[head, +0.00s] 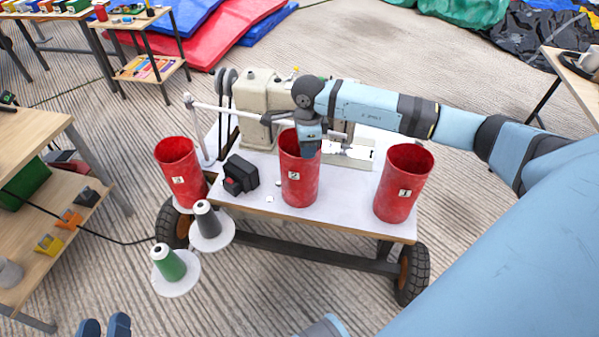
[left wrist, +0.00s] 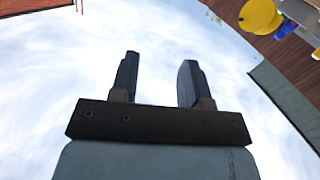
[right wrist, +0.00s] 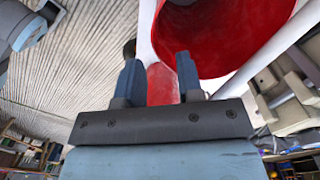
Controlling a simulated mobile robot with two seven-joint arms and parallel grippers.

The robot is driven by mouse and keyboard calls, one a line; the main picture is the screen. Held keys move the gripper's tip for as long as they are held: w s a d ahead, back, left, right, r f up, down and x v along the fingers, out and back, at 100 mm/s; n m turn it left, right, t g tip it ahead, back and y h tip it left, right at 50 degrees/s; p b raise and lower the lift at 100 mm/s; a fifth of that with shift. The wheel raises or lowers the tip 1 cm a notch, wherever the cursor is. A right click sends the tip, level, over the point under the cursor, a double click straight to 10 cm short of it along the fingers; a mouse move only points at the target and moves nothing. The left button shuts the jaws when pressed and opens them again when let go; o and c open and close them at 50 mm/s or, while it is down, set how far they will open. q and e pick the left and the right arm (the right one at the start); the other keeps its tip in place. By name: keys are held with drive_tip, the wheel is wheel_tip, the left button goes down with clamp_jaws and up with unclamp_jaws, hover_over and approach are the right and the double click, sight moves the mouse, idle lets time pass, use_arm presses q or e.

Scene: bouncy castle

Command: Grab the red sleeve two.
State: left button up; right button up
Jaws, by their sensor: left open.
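Red sleeve two (head: 300,184), an upright tapered red tube with a white "2" label, stands between sleeve three (head: 180,172) and sleeve one (head: 403,184) on a white-topped wheeled cart (head: 340,216). My right gripper (head: 311,152) is at sleeve two's upper right side, covering part of its rim. In the right wrist view its fingers (right wrist: 159,78) are apart, with red surface showing between and beyond them; I cannot tell whether they touch it. My left gripper (head: 104,326) is open and empty at the lower left, away from the cart; the left wrist view shows its fingers (left wrist: 158,82) against sky.
A beige sewing machine (head: 262,92) stands behind the sleeves. A black box with a red button (head: 240,176) sits between sleeves three and two. Grey (head: 206,220) and green (head: 168,263) thread cones stand at the cart's left. A wooden shelf (head: 45,235) is further left.

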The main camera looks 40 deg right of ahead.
sight(299, 170)
drive_tip(key=f, duration=0.2)
drive_tip(key=f+b, duration=0.1)
drive_tip(key=f, duration=0.1)
drive_tip(key=f+b, duration=0.1)
drive_tip(key=f, duration=0.1)
drive_tip(key=shift+w+a, duration=0.35)
use_arm(q)
drive_tip(key=r+t, duration=0.1)
drive_tip(key=d+r+h, duration=0.1)
drive_tip(key=r, duration=0.1)
drive_tip(key=shift+s+d+r+t+h, duration=0.1)
drive_tip(key=shift+s+r+t+h, duration=0.05)
drive_tip(key=shift+r+t+h, duration=0.2)
use_arm(e)
drive_tip(key=shift+r, duration=0.1)
clamp_jaws()
